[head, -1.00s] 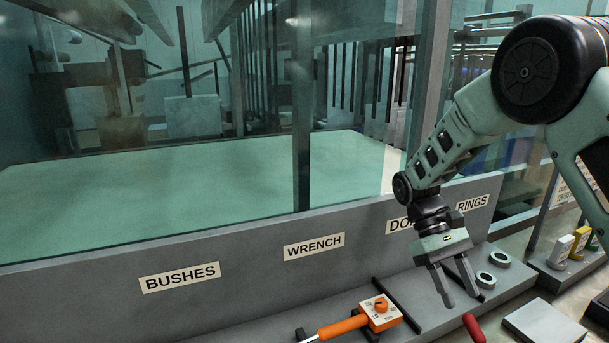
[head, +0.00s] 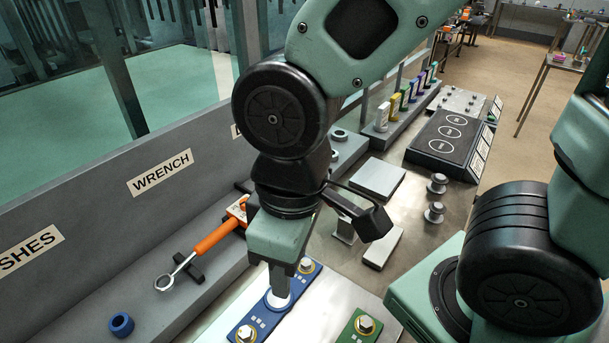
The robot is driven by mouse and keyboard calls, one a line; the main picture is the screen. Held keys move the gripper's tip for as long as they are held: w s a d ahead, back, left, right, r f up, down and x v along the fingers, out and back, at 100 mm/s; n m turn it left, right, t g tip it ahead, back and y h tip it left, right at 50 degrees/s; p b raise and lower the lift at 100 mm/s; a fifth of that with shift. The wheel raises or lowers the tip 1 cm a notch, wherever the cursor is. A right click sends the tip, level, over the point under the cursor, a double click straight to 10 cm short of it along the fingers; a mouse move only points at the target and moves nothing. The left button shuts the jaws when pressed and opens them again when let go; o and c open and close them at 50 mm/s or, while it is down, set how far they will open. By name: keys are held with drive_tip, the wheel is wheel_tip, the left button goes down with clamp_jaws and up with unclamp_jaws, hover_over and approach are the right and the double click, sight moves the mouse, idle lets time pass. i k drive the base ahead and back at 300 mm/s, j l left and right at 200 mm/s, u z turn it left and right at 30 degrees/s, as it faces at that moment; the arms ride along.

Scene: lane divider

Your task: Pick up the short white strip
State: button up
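A short pale piece (head: 382,247) lies flat on the bench right of my gripper; it may be the short white strip, but I cannot tell for sure. My gripper (head: 279,286) points down over a blue plate (head: 262,318) with bolts. Its fingers overlap from this side, so their opening is hidden. A white round spot shows on the blue plate around the fingertips; I cannot tell whether they touch it.
A flat grey plate (head: 377,178) and grey knobs (head: 434,212) stand behind the pale piece. A green plate (head: 362,328) is at the front. An orange-handled wrench (head: 217,236) and a blue ring (head: 121,324) lie left on the ledge. Several coloured holders (head: 382,116) stand behind.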

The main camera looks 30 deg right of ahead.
sight(377, 255)
drive_tip(key=k+l+u, duration=0.3)
drive_tip(key=l, duration=0.2)
drive_tip(key=k+l+u, duration=0.3)
drive_tip(key=l, duration=0.2)
